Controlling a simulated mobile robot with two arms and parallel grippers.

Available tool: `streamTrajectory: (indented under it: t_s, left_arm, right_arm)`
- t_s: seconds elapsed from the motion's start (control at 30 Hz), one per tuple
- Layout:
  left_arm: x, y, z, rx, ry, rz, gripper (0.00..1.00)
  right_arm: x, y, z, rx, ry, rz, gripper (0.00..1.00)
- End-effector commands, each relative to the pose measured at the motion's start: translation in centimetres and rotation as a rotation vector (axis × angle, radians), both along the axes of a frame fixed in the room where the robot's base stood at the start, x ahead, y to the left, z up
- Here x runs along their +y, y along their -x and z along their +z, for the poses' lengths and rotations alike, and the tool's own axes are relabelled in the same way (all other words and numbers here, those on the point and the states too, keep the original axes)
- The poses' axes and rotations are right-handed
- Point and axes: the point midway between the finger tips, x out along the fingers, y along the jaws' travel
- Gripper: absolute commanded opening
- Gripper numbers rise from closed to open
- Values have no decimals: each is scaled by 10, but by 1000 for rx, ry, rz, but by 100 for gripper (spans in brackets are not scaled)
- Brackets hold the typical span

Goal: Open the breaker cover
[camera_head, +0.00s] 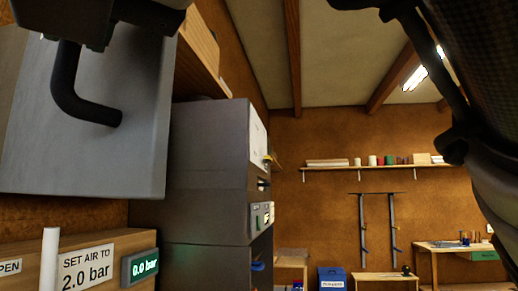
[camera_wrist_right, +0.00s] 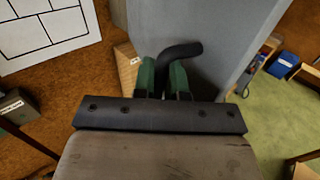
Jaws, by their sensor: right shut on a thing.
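The breaker cover is a flat grey panel (camera_head: 120,70) at the upper left of the head view; it also shows in the right wrist view (camera_wrist_right: 220,45). A black bent bar handle (camera_head: 72,95) is fixed to its face. In the right wrist view the handle (camera_wrist_right: 182,51) runs between the green finger pads of my right gripper (camera_wrist_right: 162,80), which is shut on it. Dark parts of this gripper (camera_head: 75,35) show at the top left of the head view. The angle of the cover is hard to tell. My left gripper is in neither view.
Below the cover are a sign reading "SET AIR TO 2.0 bar" (camera_head: 86,272), a white post (camera_head: 49,262) and a display reading 0.0 bar (camera_head: 139,267). A grey cabinet (camera_head: 200,150) stands just right of the cover. Benches stand farther back.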

Motion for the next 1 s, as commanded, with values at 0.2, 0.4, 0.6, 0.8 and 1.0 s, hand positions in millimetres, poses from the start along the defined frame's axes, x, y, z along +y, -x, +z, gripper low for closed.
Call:
streamTrajectory:
  t_s: [0.2,0.4,0.6,0.8,1.0]
  left_arm:
    - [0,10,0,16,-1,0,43]
    - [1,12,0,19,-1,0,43]
    - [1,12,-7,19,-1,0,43]
    - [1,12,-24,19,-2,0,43]
    - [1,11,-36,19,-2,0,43]
  right_arm:
    - [-1,-1,3,-5,-5,-3,21]
    - [-1,-1,2,-2,-3,-2,21]
    - [-8,8,0,-5,-5,-2,21]
    - [-33,37,-2,-8,-7,-3,21]
    - [-58,65,-1,-7,-6,-3,21]
